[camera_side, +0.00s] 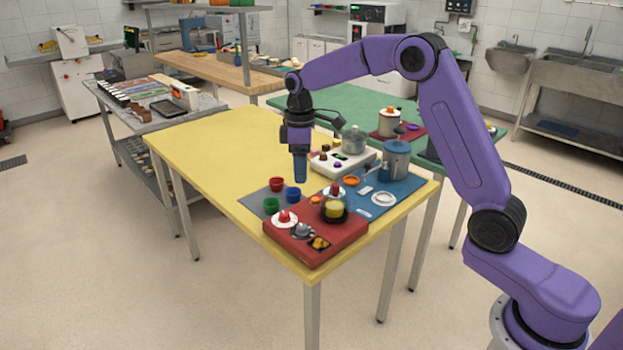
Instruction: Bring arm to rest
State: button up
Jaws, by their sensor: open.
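My arm is purple and reaches from the lower right over the yellow table (200,150). My gripper (300,178) points straight down above the table, behind the blue cup (293,195) and the red cup (277,184). It is open, and I see nothing held in it. The gap between the fingers is hard to make out at this size. The fingertips appear a little above the small cups; whether they touch anything cannot be told.
A red box (340,247) with small dishes stands at the front corner. A blue mat (405,187) bears a grey pot (396,160). A white appliance (327,166) is behind my gripper. A green cup (271,205) sits on a grey mat. The table's left part is clear.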

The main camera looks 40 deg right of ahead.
jog(key=s+a+r+n, duration=0.1)
jog(key=s+a, duration=0.3)
jog(key=s, duration=0.5)
jog(key=s+a+r+n, duration=0.15)
jog(key=s+a, duration=0.25)
jog(key=s, duration=0.4)
jog(key=s+d+f, duration=0.1)
jog(key=s+d, duration=0.1)
jog(key=s, duration=0.9)
jog(key=s+d+f, duration=0.1)
jog(key=s+d, duration=0.2)
jog(key=s, duration=0.8)
jog(key=shift+s+d+n, duration=0.2)
jog(key=shift+s+n, duration=0.2)
jog(key=shift+n, duration=0.05)
jog(key=shift+f, duration=0.1)
